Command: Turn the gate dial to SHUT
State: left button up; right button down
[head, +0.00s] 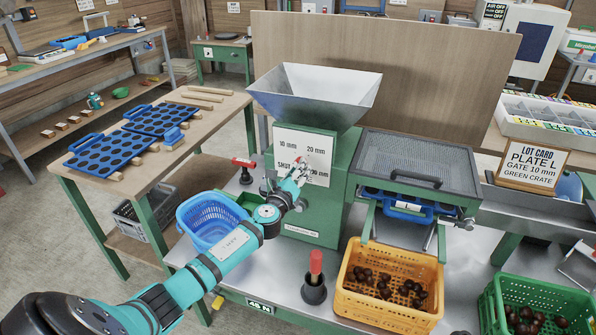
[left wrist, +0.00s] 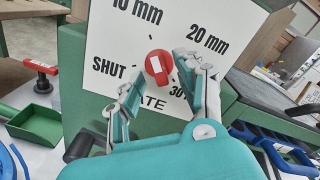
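The red gate dial (left wrist: 159,67) with a white bar sits on a white plate (left wrist: 182,30) marked 10 mm, 20 mm, 30 and SHUT, on the green machine's front. Its bar lies nearer the 10 mm mark than SHUT, though the exact setting is hard to tell. My left gripper (left wrist: 157,83) is open, one finger on each side of the dial in the left wrist view. I cannot tell whether the fingers touch it. In the head view my left gripper (head: 303,172) is at the plate (head: 316,150) and hides most of the dial. My right gripper is not in view.
A steel hopper (head: 315,90) tops the machine. A blue basket (head: 207,218) is left of it. A red-handled tool (head: 315,277) stands in front. A yellow crate (head: 390,313) of chestnuts and a mesh tray (head: 412,160) are on the right. A card (head: 531,166) reads PLATE L, GATE 10 mm, GREEN CRATE.

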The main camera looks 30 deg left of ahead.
pick_arm(q)
jog(key=shift+w, duration=0.25)
jog(key=c, duration=0.6)
grip_shut()
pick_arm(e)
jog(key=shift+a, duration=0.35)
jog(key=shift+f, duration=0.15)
